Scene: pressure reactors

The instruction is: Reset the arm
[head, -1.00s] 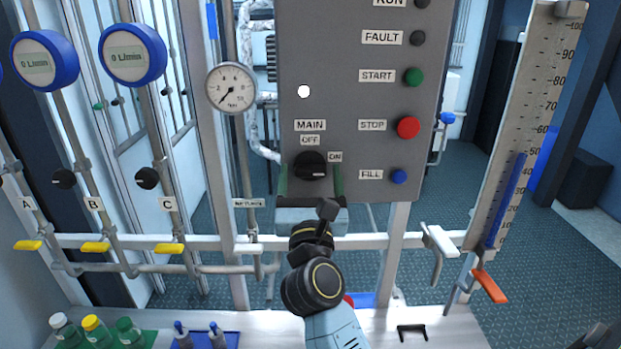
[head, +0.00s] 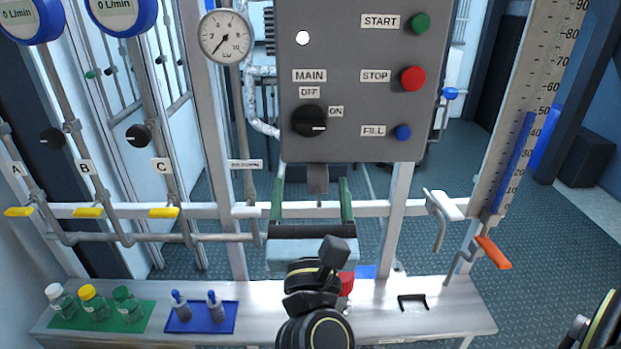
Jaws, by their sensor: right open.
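My right gripper (head: 311,190) is open, its two green-padded fingers apart and pointing at the panel just below its lower edge. Nothing is held between the fingers. Its pale blue body (head: 311,253) and my black wrist joints are below it, in the middle of the view. The grey control panel (head: 350,80) is above the gripper. The black MAIN knob (head: 309,121) on it has its white mark pointing right, towards ON, and is clear of the fingers. My left gripper is not in view.
A white rail with yellow valve handles (head: 88,212) crosses behind the gripper. The bench (head: 255,318) below holds a green mat with bottles (head: 140,318) and a blue tray (head: 228,322). A level gauge (head: 535,110) and an orange handle (head: 493,252) are at right.

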